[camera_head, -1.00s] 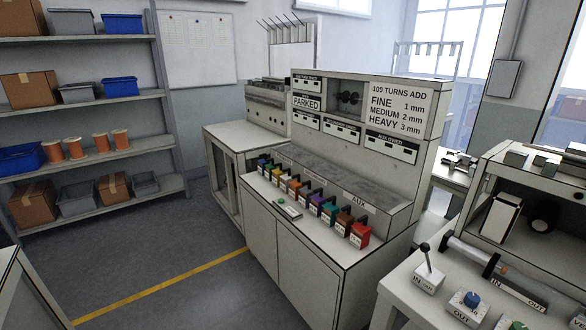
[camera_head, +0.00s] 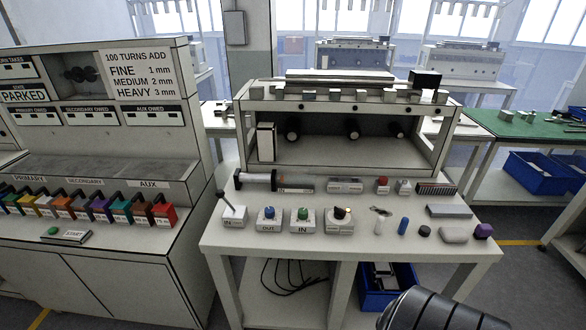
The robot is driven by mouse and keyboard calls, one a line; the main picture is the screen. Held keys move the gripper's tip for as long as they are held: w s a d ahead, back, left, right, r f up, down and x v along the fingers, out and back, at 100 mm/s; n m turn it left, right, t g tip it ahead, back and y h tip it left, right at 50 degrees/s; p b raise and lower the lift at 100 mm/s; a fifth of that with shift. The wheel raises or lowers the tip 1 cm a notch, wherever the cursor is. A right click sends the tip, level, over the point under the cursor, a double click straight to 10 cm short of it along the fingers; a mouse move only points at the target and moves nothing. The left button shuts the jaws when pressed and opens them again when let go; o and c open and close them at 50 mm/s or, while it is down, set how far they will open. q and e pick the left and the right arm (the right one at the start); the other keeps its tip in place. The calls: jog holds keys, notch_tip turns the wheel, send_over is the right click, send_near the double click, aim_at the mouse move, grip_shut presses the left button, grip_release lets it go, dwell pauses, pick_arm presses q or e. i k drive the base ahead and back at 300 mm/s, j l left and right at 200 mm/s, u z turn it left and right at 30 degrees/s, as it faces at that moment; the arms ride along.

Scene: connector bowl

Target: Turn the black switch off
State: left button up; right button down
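On the white workbench (camera_head: 225,247), a lever switch (camera_head: 232,210) stands at the front left, its pale stick tilted up to the left with a dark tip. To its right are a box with a blue knob (camera_head: 268,217), a box with a green knob (camera_head: 302,219), and a box with a dark top and a small orange glow (camera_head: 340,220). A black block (camera_head: 424,80) sits on top of the bench's rear shelf unit. I cannot tell which of these is the black switch. Neither gripper is in view; a dark ribbed part of mine shows at the bottom right.
Small parts, including a blue cylinder (camera_head: 404,226) and a purple piece (camera_head: 483,231), lie on the bench's right side. A cabinet with coloured blocks (camera_head: 163,214) stands at the left. A blue bin (camera_head: 385,290) is under the bench.

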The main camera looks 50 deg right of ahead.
aim_at(339, 214)
jog(key=z, duration=1.35)
